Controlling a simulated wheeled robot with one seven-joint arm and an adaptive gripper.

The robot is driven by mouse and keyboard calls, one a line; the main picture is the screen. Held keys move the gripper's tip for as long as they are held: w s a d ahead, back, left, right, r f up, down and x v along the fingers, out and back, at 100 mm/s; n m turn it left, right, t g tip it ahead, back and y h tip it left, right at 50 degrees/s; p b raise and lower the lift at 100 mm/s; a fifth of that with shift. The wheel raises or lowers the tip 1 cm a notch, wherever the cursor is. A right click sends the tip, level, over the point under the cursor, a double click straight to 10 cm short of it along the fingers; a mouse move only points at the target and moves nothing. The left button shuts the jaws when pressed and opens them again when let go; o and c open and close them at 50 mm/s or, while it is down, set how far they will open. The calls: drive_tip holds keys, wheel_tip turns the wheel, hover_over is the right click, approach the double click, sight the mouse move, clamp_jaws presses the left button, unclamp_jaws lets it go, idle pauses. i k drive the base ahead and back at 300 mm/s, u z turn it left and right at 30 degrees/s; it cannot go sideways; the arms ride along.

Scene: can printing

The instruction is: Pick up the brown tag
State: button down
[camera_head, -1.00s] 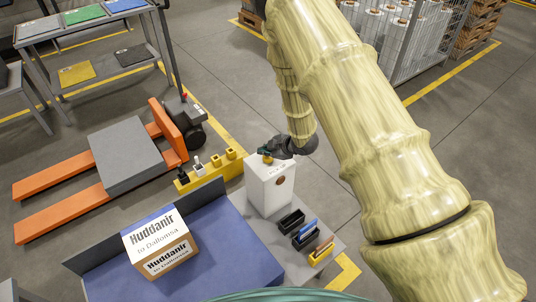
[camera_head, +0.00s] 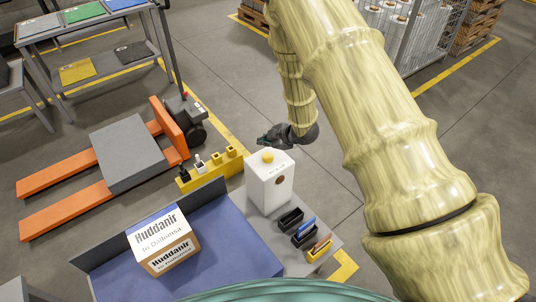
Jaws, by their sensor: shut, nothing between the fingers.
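What looks like the brown tag (camera_head: 320,245) sits in a small yellow holder (camera_head: 313,256) at the front right of the grey table top. It is small, so its details are hard to tell. My gripper (camera_head: 264,140) is shut and empty, just behind and above the white canister (camera_head: 268,188) with a yellow cap (camera_head: 267,157). It is well apart from the brown tag, on the far side of the canister.
A black holder (camera_head: 290,219) and one with a blue tag (camera_head: 306,228) stand beside the brown one. A labelled box (camera_head: 168,254) sits on the blue surface (camera_head: 233,266) at left. A yellow rack (camera_head: 208,172) with stamp-like pieces stands behind.

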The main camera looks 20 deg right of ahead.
sight(317, 247)
drive_tip(key=z, duration=1.25)
